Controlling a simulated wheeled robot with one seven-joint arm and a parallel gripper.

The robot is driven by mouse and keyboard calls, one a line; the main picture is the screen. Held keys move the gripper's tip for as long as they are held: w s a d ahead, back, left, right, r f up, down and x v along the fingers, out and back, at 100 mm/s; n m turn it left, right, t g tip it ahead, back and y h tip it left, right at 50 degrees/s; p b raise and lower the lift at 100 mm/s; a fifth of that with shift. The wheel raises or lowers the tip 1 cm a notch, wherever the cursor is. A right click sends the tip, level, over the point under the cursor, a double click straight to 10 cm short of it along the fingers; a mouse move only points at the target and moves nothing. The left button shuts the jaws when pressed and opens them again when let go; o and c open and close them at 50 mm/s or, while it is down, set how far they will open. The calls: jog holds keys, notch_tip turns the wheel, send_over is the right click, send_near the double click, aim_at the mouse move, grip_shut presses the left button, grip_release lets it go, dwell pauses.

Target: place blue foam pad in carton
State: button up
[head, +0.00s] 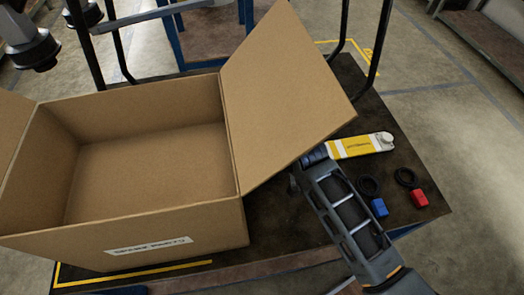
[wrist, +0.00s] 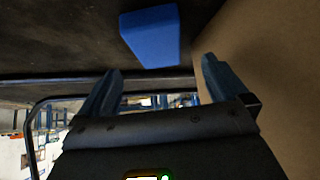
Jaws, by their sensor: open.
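The blue foam pad (wrist: 152,36) shows in the wrist view as a blue block just beyond my fingertips, lying on a dark surface. My gripper (wrist: 161,66) is open, with nothing between its fingers. In the head view my gripper (head: 304,170) is low beside the carton's right flap; I cannot clearly make out the pad there, as my gripper and the flap cover that spot. The open cardboard carton (head: 176,226) stands to the left of my gripper, with its inside bare. A carton panel (wrist: 270,70) fills the right of the wrist view.
The carton's raised right flap (head: 280,95) leans over the dark tabletop (head: 437,205) close to my gripper. A yellow and white battery-like pack (head: 358,146) lies beyond. A blue tag (head: 379,208) and a red tag (head: 419,198) with black loops lie to the right.

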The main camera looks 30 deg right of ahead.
jog(key=shift+x, duration=3.55)
jog(key=shift+d, duration=0.2)
jog(key=c, duration=1.1)
jog(key=shift+o, duration=0.2)
jog(key=shift+r, duration=0.15)
notch_tip(320, 180, up, 4)
jog(key=shift+r, duration=0.1)
jog(key=s+d+r, duration=0.5)
jog(key=d+r, duration=0.1)
jog(key=d, duration=0.4)
jog(key=shift+s+d+r, duration=0.15)
jog(key=shift+s+r, duration=0.05)
